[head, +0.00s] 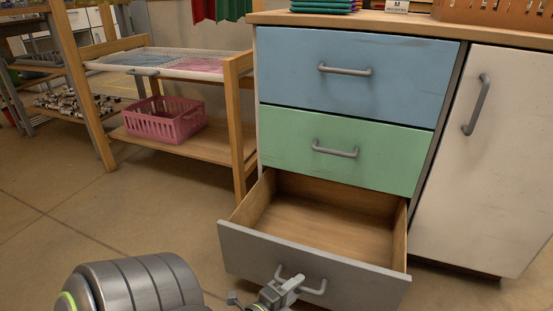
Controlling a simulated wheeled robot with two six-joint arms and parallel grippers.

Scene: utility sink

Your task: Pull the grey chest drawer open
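The grey drawer (318,272) is the lowest of the chest. It stands well out from the chest, and its bare wooden inside (320,222) shows empty. Its grey bar handle (314,291) is on the front face. My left gripper (284,289) is at this handle, over its left and middle part. The lower part of the gripper is cut off by the picture's bottom edge, and I cannot tell whether its fingers are closed around the bar. My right gripper is not in view.
Above are a shut green drawer (334,167) and a shut blue drawer (390,83). A shut white door (490,150) is on the right. A wooden rack (238,115) with a pink basket (163,124) stands at left. The floor (90,225) in front of the rack is clear.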

